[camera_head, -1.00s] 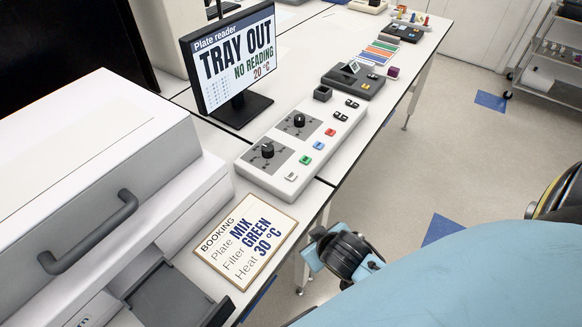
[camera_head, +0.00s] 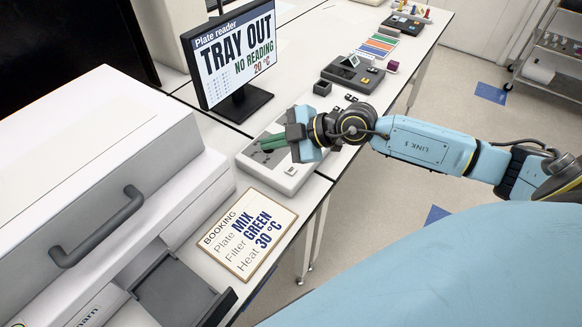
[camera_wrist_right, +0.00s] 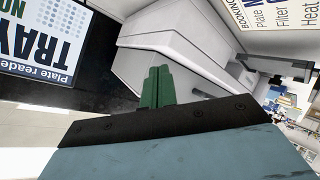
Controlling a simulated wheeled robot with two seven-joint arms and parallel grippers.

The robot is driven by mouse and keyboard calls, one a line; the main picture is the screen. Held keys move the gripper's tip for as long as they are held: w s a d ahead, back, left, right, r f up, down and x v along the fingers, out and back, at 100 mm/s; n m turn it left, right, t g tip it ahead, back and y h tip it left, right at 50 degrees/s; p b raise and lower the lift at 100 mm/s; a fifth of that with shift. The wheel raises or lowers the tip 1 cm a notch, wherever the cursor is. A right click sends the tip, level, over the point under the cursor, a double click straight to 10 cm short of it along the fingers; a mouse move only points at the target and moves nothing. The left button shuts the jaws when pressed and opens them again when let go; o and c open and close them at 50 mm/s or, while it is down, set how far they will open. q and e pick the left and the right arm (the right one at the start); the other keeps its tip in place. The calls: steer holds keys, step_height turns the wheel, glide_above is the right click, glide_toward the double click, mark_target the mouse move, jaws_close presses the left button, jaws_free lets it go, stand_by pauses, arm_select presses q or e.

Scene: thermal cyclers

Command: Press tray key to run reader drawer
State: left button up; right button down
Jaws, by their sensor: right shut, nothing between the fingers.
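The white control panel (camera_head: 258,172) lies on the bench in front of the monitor. My right gripper (camera_head: 264,145) is over it, with green fingers shut and empty, hiding the knobs and most coloured keys. A pale key (camera_head: 290,171) shows just below the gripper; I cannot read its label or tell whether the fingers touch the panel. The shut fingers (camera_wrist_right: 157,88) also show in the right wrist view. The reader's dark drawer (camera_head: 175,288) stands out of the white reader (camera_head: 75,170). The monitor (camera_head: 235,58) reads "TRAY OUT", "NO READING", "20 °C". My left gripper is not in view.
A booking card (camera_head: 246,232) reading "MIX", "GREEN", "30 °C" lies in front of the panel. A small dark block (camera_head: 322,88) and a grey device (camera_head: 352,73) stand beyond it.

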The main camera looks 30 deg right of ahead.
steer(key=d+f+g+h, duration=0.1)
steer(key=d+h, duration=0.2)
steer(key=d, duration=0.3)
steer(key=shift+w+d+f+m, duration=0.25)
steer(key=shift+f+m, duration=0.1)
steer(key=shift+m, duration=0.05)
steer(key=shift+f, duration=0.1)
steer(key=b, duration=0.7)
glide_above(295, 171)
step_height(295, 171, down, 8)
steer(key=shift+r, duration=0.2)
steer(key=shift+f+b, duration=0.3)
steer(key=shift+f, duration=0.25)
steer(key=shift+f, duration=0.1)
stand_by(0.6)
steer(key=shift+f, duration=0.3)
